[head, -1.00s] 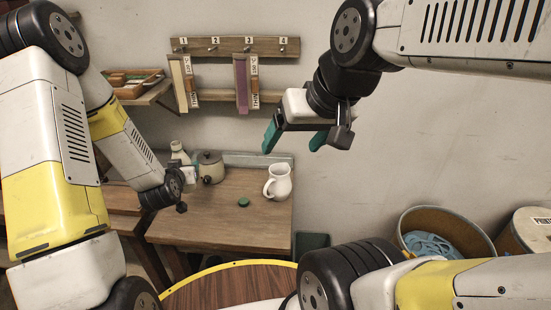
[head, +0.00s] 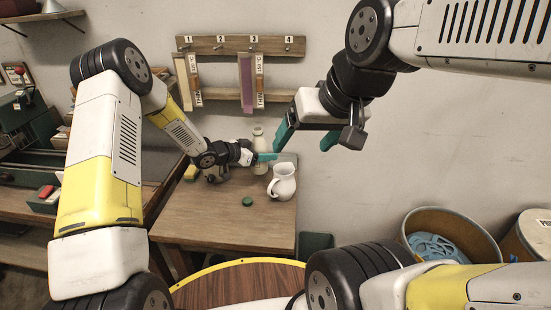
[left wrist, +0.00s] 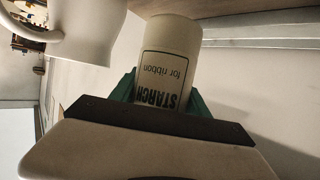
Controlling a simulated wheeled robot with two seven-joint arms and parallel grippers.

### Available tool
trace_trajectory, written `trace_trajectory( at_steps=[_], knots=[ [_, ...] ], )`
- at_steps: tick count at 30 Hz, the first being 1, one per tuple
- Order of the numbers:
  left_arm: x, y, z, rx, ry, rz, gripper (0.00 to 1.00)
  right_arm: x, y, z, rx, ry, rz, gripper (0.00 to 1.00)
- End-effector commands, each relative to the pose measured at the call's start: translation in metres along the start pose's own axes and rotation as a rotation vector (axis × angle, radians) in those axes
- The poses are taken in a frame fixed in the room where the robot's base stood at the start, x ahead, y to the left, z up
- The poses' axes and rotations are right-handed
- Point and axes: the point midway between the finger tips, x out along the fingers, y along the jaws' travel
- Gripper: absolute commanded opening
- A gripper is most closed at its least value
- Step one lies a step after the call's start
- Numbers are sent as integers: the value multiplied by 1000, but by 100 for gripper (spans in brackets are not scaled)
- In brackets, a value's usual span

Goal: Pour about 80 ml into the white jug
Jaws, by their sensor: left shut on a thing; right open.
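The white jug (head: 283,182) stands on the wooden table with its handle to the left. It also shows at the upper left of the left wrist view (left wrist: 88,38), partly cut off. My left gripper (head: 266,157) is shut on a pale bottle (head: 258,139) labelled "STARCH for ribbon", which fills the middle of the left wrist view (left wrist: 170,60). The bottle looks upright, just behind and left of the jug. I cannot tell whether its base touches the table. My right gripper (head: 307,138) is open and empty, high in front of the wall.
A green disc (head: 247,201) lies on the table (head: 220,225) left of the jug. A peg rail (head: 240,45) with hanging strips is on the wall. The table's front is clear.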

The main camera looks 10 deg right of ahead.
Motion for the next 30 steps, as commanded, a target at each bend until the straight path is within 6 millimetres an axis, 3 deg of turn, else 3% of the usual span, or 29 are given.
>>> trace_trajectory(
  at_steps=[6,12,30],
  knots=[
    [25,7,17,56,2,136,0,0,0,0,0,0,0,80],
    [38,9,28,86,3,207,0,0,0,0,0,0,0,80],
    [40,8,32,119,-1,217,0,0,0,0,0,0,0,80]
  ],
)
